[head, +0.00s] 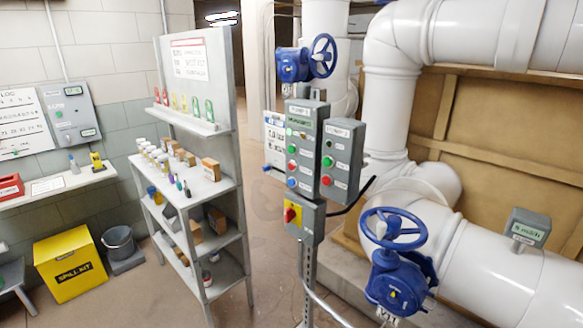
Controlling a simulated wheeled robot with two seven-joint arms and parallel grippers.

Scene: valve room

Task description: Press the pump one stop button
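Two grey control boxes stand side by side on a post in the middle of the head view. The left box (316,148) has a dark display, a green button (292,149), a red button (292,166) and a blue button (292,182) in a column. The right box (350,150) has a green button (327,161) above a red button (326,180). White labels sit at the top of both boxes and beside the buttons. Neither of my grippers is in view.
A blue handwheel valve (394,230) stands close at right, before large white pipes (480,250). A grey shelf rack (200,258) stands left of the post. Bare floor shows between rack and post.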

